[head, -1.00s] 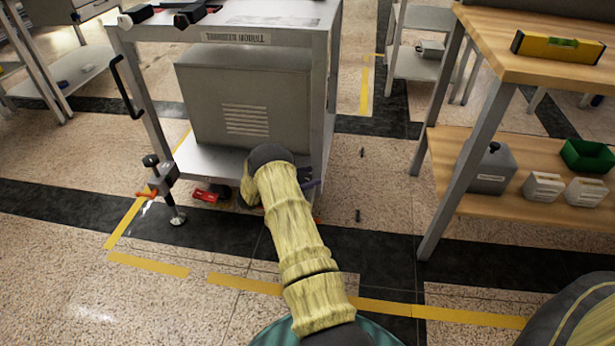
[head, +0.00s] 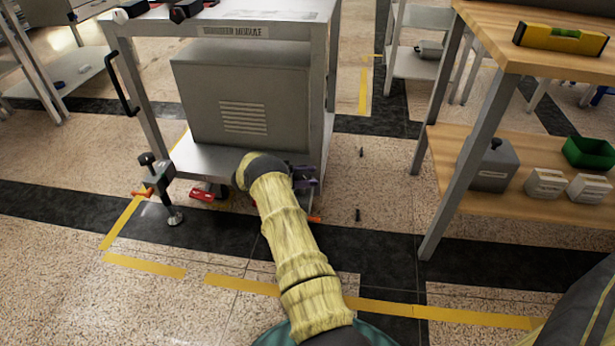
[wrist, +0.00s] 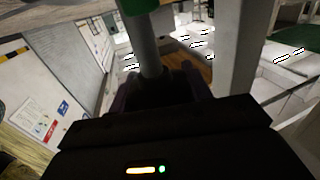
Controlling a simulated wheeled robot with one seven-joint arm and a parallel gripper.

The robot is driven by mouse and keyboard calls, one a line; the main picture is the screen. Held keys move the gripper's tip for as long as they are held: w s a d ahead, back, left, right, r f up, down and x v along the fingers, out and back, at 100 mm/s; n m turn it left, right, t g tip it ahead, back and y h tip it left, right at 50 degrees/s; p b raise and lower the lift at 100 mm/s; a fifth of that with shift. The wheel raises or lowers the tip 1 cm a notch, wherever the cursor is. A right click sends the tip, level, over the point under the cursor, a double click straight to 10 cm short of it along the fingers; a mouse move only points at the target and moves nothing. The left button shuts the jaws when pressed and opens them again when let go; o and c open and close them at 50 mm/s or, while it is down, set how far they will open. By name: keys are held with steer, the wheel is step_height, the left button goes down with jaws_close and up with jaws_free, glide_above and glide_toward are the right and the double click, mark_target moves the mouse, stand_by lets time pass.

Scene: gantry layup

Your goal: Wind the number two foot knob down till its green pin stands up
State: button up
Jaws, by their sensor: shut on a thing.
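A grey machine cart labelled as a transfer module (head: 262,31) stands ahead on the floor. Its front left foot (head: 158,186) shows a black knob on top, an orange lever and a round pad. My gripper (head: 305,179) is low at the cart's front right corner, where the arm hides most of that foot; an orange tip (head: 314,219) shows beside it. In the wrist view my dark fingers (wrist: 163,88) are shut around a dark knob at the end of a grey shaft (wrist: 148,50). A green part (wrist: 138,6) caps the shaft's far end. No number or green pin can be made out.
A wooden workbench (head: 545,72) stands on the right, with a grey box (head: 489,168), white containers and a green bin (head: 588,153) on its lower shelf. A red item (head: 203,195) lies under the cart. Small dark pieces lie between cart and bench. The front floor is mostly clear.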

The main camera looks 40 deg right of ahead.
steer(key=o, duration=1)
steer(key=shift+f, duration=0.1)
steer(key=shift+w+a, duration=0.2)
steer(key=shift+a, duration=0.1)
steer(key=b+v, duration=0.8)
steer(key=v, duration=0.8)
steer(key=shift+w+a, duration=0.1)
steer(key=shift+a, duration=0.2)
